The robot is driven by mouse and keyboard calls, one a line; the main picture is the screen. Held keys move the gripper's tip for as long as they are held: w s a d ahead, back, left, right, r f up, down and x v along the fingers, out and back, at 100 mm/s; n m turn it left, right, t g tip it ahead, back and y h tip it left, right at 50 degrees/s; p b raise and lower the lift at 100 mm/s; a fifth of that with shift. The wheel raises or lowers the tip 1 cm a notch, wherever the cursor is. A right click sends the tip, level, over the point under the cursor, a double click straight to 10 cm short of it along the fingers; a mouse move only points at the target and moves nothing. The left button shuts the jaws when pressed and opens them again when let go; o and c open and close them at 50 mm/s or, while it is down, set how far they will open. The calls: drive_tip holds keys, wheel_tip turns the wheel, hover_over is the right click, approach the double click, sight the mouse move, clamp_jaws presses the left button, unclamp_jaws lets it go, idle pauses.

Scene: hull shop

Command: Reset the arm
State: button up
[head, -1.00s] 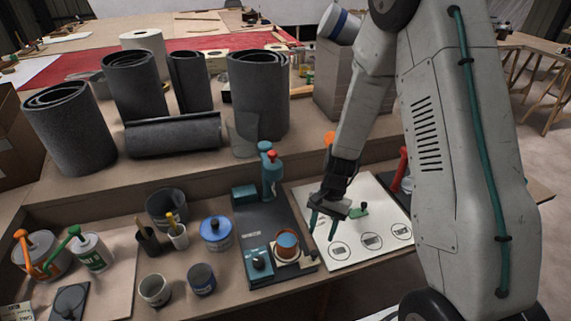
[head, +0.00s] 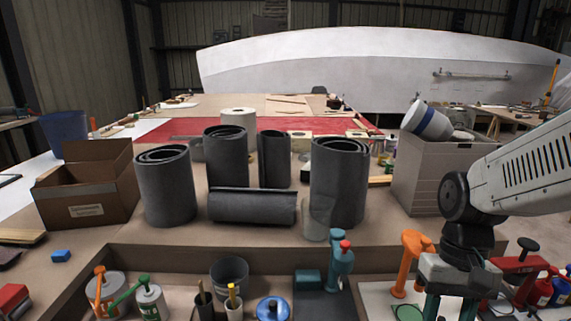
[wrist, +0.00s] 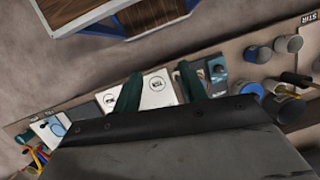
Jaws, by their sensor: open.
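My gripper (head: 446,305) is at the lower right of the head view, above the white board (head: 380,299). Its teal fingers point down and run out of the bottom edge. In the wrist view my gripper (wrist: 160,90) shows two teal fingers, apart, with nothing between them. Below them lies the white board (wrist: 156,95) with printed circles. The fingers look raised above the bench, clear of the things on it.
A teal pump bottle (head: 340,266) and an orange clamp-like tool (head: 415,258) stand near my gripper. Grey rolls (head: 339,180), a cardboard box (head: 88,190) and a grey crate (head: 420,175) stand behind. A red tool (head: 518,268) is at right.

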drive_tip(key=s+r+n+t+h, duration=0.1)
drive_tip(key=s+r+t, duration=0.3)
drive_tip(key=s+r, duration=0.3)
drive_tip(key=shift+r+n+t, duration=0.3)
drive_tip(key=shift+r, duration=1.05)
